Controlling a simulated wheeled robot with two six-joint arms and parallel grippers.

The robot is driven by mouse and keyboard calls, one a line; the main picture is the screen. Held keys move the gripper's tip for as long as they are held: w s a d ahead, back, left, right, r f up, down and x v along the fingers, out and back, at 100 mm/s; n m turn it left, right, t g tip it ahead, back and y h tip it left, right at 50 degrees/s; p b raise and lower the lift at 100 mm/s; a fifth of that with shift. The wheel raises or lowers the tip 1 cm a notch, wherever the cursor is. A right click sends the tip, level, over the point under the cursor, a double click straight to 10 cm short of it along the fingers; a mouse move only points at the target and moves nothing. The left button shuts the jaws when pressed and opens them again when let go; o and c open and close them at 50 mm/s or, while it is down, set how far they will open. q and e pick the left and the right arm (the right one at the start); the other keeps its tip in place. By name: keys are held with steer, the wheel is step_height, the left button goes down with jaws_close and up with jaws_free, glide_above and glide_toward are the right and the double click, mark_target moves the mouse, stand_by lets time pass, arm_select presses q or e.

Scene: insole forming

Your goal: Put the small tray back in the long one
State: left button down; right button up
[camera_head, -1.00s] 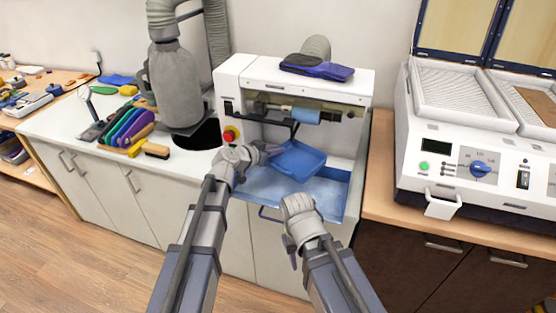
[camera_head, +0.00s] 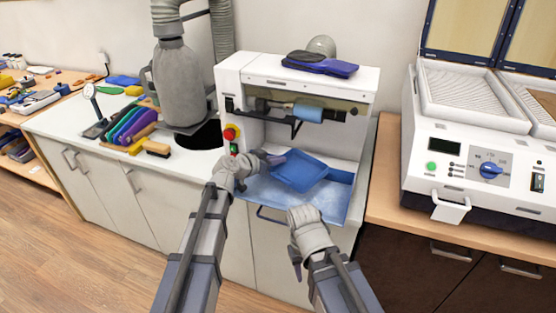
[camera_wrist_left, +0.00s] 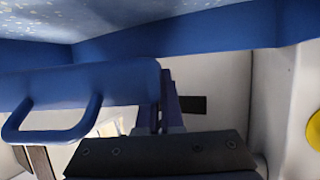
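The small blue tray (camera_head: 306,174) is tilted above the long blue tray (camera_head: 334,207), which lies in the open front of the white machine and has pale dust on its floor. My left gripper (camera_head: 273,159) is shut on the small tray's left edge. In the left wrist view the fingers (camera_wrist_left: 168,98) meet the end of a blue wall (camera_wrist_left: 90,86) with a loop handle near it. Whether the small tray touches the long one is hard to tell. My right gripper (camera_head: 303,216) is in front of the long tray; its fingers are hidden.
The white machine (camera_head: 350,85) encloses the trays, with a roller (camera_head: 307,112) above and a red stop button (camera_head: 230,133) at left. Brushes and coloured insoles lie on the left counter (camera_head: 65,122). A white press (camera_head: 470,160) stands right.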

arm_select(q)
steer(key=c, duration=1.1)
jaws_free()
steer(key=shift+f, duration=0.1)
steer(key=shift+r+p, duration=0.25)
steer(key=shift+p, duration=0.05)
steer(key=shift+s+a+r+p, duration=0.35)
steer(key=shift+s+r+p, duration=0.15)
steer(key=shift+r+p, duration=0.25)
steer(key=p+v, duration=0.3)
steer(key=v, duration=0.7)
steer(key=shift+s+a+p, duration=0.2)
steer(key=shift+s+p, duration=0.05)
steer(key=shift+p, duration=0.1)
